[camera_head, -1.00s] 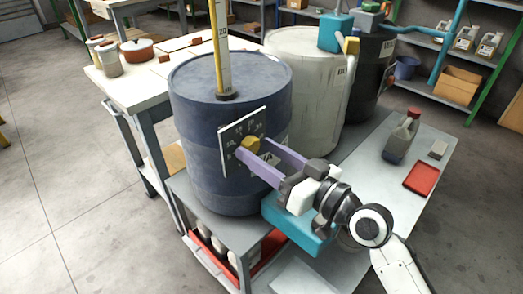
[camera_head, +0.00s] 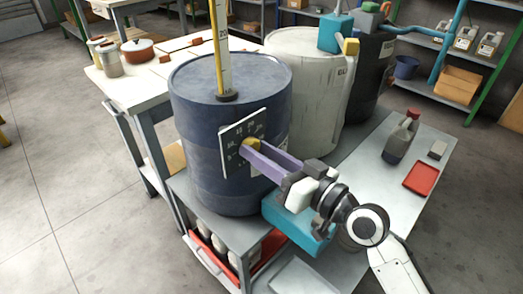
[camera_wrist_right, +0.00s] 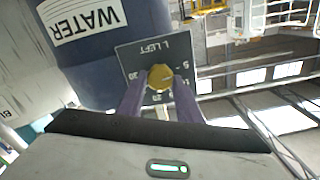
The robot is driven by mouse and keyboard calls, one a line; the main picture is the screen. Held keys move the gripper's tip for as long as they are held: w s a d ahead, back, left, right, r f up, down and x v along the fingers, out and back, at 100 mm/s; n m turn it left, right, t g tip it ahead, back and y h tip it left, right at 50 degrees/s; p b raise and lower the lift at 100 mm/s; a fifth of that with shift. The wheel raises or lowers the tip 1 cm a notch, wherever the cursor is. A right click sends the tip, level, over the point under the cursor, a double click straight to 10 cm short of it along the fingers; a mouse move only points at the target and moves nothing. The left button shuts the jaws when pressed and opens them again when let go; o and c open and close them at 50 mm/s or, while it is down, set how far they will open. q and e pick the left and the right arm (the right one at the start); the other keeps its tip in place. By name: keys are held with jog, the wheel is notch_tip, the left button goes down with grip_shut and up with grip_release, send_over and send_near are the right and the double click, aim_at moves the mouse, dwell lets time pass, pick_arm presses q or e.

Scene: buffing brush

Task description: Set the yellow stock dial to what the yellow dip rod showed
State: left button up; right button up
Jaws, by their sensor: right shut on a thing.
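The yellow stock dial (camera_head: 252,144) is a knob on a dark square plate (camera_head: 236,161) fixed to the front of the blue drum (camera_head: 185,122). My right gripper (camera_head: 249,150) is shut on the dial, its purple fingers on either side of the knob. In the right wrist view the dial (camera_wrist_right: 160,77) sits between the fingertips, with plate numbers partly readable around it. The dial's pointer setting cannot be read. My left gripper is not in view.
A pale drum (camera_head: 305,85) and a dark drum stand behind the blue one. A bench at right holds a grey jug (camera_head: 398,142), a red tray (camera_head: 420,177) and a small grey block (camera_head: 438,149). A table (camera_head: 110,80) with pots stands at left.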

jog(key=m+p, duration=0.1)
jog(key=m, duration=0.2)
jog(key=shift+r+p, duration=0.1)
jog(key=shift+p, duration=0.2)
jog(key=m+p, duration=0.1)
jog(key=m, duration=0.2)
jog(key=shift+m, duration=0.3)
jog(key=shift+d, duration=0.1)
jog(key=o, duration=1)
jog(key=shift+o, duration=0.2)
